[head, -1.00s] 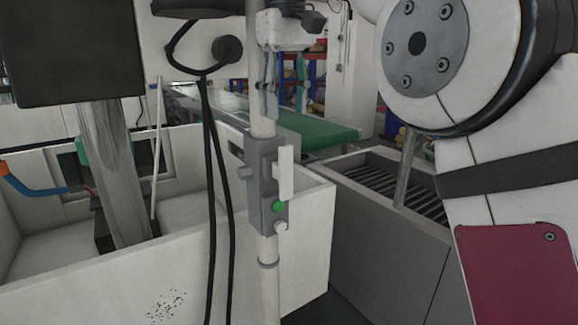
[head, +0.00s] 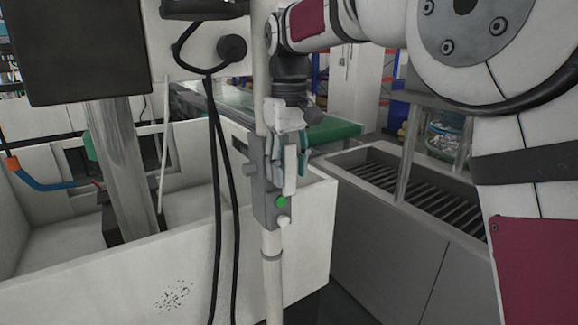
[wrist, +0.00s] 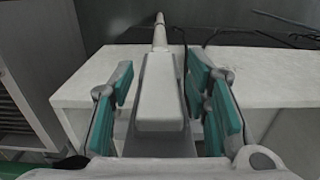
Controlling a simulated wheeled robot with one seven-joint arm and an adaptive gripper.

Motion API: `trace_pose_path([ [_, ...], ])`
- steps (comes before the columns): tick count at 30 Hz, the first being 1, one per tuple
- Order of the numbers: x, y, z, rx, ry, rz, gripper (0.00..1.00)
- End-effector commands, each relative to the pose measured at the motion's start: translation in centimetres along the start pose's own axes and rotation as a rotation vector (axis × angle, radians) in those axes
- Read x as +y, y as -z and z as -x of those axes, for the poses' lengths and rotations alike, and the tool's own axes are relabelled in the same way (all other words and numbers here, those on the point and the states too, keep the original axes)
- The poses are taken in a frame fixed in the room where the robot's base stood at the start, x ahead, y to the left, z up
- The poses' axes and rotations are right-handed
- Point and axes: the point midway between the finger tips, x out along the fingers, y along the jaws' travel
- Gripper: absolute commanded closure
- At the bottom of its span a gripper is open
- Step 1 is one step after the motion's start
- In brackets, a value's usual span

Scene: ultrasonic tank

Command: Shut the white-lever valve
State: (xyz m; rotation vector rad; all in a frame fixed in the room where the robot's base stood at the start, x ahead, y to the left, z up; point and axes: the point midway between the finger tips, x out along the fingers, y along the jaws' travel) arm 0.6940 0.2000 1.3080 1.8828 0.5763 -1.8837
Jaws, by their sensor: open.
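The white lever (head: 290,172) stands upright, in line with the pipe, on a grey valve body (head: 264,205) that has a green spot on its front. The valve sits on a white vertical pipe (head: 273,290). My gripper (head: 279,165) points down over the lever, its teal-padded fingers open. In the wrist view the lever (wrist: 160,100) lies between the spread fingers of my gripper (wrist: 162,80), with a visible gap on each side. The fingers partly hide the valve's upper part in the head view.
A white open tank (head: 120,272) fills the lower left, behind the pipe. Black cables (head: 216,170) hang close left of the valve. An orange-and-blue handle (head: 35,185) is at far left. A grey trough with rollers (head: 400,185) stands to the right.

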Motion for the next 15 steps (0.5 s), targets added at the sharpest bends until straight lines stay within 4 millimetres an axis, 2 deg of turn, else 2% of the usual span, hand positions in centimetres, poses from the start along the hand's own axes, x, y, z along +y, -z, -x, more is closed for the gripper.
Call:
trace_pose_path([
  [9,0.01,0.03,-0.26,0.001,0.000,0.000,0.57],
  [15,0.01,0.03,-0.25,0.001,0.000,0.000,1.00],
])
